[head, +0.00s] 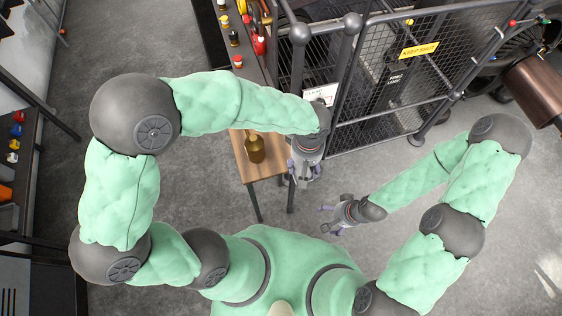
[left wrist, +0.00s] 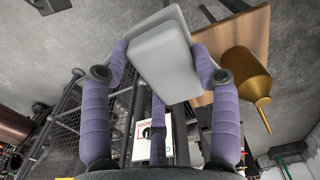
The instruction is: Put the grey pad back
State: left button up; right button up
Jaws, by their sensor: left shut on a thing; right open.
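The grey pad (left wrist: 162,62) shows in the left wrist view, a light grey block with a flat, plate-like part behind it. My left gripper (left wrist: 160,60) is shut on it, with purple fingers on both sides. In the head view my left gripper (head: 304,178) hangs at the right edge of a small wooden table (head: 264,167); the pad is hidden or too small to make out there. My right gripper (head: 326,215) is open and empty over the floor, right of and below the left one.
A brass oil can (head: 254,148) stands on the table, close left of my left gripper; it also shows in the left wrist view (left wrist: 246,75). A dark mesh fence (head: 380,90) with a yellow sign (head: 418,50) stands behind. The floor around my right gripper is clear.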

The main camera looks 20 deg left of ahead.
pick_arm(q)
jog(key=shift+s+d, duration=0.2)
jog(key=shift+s, duration=0.1)
jog(key=shift+w+a+f, duration=0.1)
jog(key=shift+a+f, duration=0.05)
jog(key=w+a+f+b, duration=0.3)
jog(key=w+a+f, duration=0.15)
jog(key=w, duration=0.25)
jog(key=b, duration=0.2)
send_over(285, 155)
jog(key=f, duration=0.4)
jog(key=shift+s+d+f, duration=0.1)
jog(key=shift+d+f, duration=0.1)
jog(key=shift+a+f, duration=0.1)
jog(key=shift+f, duration=0.25)
jog(key=shift+w+f+b, duration=0.15)
jog(key=shift+f+b, duration=0.25)
jog(key=shift+f, duration=0.35)
jog(key=shift+w+f+b, duration=0.1)
jog(key=shift+f+b, duration=0.3)
jog(key=shift+f, duration=0.35)
jog(key=shift+f, duration=0.15)
jog(key=o, duration=1.3)
